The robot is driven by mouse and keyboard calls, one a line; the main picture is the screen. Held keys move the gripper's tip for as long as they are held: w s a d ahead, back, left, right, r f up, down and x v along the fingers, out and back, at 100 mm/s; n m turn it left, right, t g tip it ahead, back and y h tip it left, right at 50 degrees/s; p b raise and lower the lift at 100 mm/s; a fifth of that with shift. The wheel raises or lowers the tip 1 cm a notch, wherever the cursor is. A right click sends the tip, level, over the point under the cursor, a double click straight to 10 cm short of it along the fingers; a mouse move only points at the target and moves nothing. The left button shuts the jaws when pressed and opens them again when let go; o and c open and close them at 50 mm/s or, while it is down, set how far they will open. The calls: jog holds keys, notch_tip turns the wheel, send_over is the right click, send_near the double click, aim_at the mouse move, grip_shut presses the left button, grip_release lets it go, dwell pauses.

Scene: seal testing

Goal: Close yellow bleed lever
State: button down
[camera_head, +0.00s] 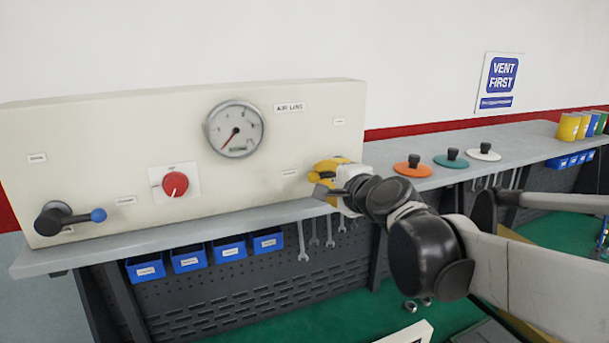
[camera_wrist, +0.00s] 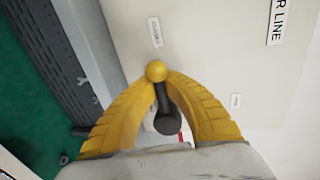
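The yellow bleed lever shows in the wrist view as a yellow ball knob (camera_wrist: 156,71) on a dark stem that runs to a dark round hub (camera_wrist: 168,123) on the panel. My gripper (camera_wrist: 158,80) has yellow ribbed fingers, one on each side of the knob and stem. The fingertips come together at the knob and appear to touch it. In the head view my gripper (camera_head: 329,172) is at the lower right of the cream panel (camera_head: 100,130). There my fingers and wrist hide most of the lever.
On the panel are a round gauge (camera_head: 235,129), a red knob (camera_head: 175,184) and a blue-tipped lever (camera_head: 70,217). Orange (camera_head: 412,168), teal (camera_head: 451,159) and white (camera_head: 484,152) discs with dark knobs lie on the bench to the right. Blue bins (camera_head: 188,258) and wrenches (camera_head: 303,243) hang below.

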jog(key=shift+s+a+f, duration=0.15)
jog(key=shift+f, duration=0.1)
dwell(0.3)
jog(key=c, duration=1.5)
grip_release()
jog(key=shift+c, duration=0.2)
jog(key=shift+o, duration=0.4)
jog(key=shift+s+a+r, duration=0.15)
jog(key=shift+s+r, duration=0.05)
jog(key=shift+s, duration=0.15)
jog(key=shift+w, duration=0.2)
jog(key=shift+s+d, duration=0.15)
jog(key=shift+d, duration=0.15)
jog(key=v, duration=1.1)
jog(key=shift+s, duration=0.45)
jog(key=shift+a+r, duration=0.1)
jog(key=shift+a, duration=0.05)
